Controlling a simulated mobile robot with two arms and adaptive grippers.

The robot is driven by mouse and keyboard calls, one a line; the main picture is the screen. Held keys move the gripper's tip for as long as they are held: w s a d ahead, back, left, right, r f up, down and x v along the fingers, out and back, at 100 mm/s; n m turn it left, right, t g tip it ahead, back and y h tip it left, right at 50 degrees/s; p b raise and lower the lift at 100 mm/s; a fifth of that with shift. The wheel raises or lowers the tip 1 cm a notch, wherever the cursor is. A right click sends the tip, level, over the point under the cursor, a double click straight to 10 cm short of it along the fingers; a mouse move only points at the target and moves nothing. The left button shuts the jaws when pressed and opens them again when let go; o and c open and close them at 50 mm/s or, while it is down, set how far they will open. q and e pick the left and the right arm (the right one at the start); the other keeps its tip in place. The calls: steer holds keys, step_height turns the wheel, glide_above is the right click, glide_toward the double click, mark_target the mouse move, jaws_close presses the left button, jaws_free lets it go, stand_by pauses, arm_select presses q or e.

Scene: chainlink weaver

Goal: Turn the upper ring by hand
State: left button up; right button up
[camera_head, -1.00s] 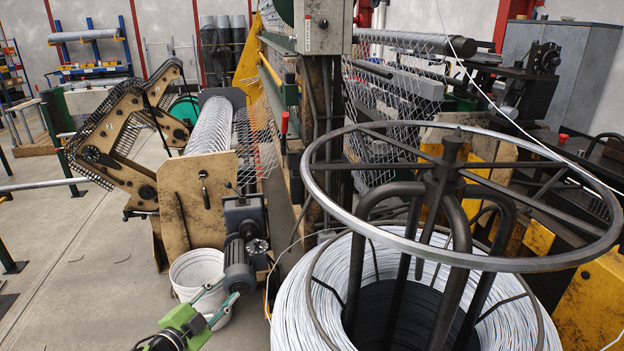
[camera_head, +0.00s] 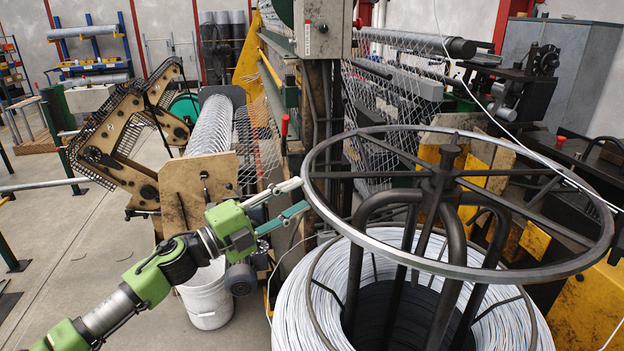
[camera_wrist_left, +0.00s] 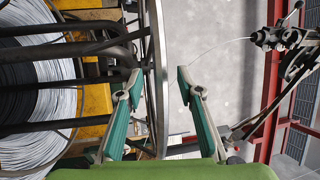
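The upper ring (camera_head: 480,274) is a large grey metal hoop with dark spokes, lying level on top of the wire stand. My left gripper (camera_head: 304,195) is at the ring's left edge, its teal-and-grey fingers pointing right. In the left wrist view, the ring's rim (camera_wrist_left: 160,95) runs up through the gap between the fingertips of the left gripper (camera_wrist_left: 160,74). The fingers are open, and free space shows on both sides of the rim, so they do not appear to grip it. My right gripper is not in view.
A coil of white wire (camera_head: 297,305) sits below the ring around dark bent bars (camera_head: 452,300). A white wire strand passes over the ring's right side. A white bucket (camera_head: 208,300) and the mesh-roll machine (camera_head: 185,190) stand left of the coil. Open floor lies further left.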

mark_target(312, 188)
arm_select(q)
steer(key=p+x, duration=0.1)
steer(key=x, duration=0.4)
steer(key=shift+w, duration=0.1)
jaws_close()
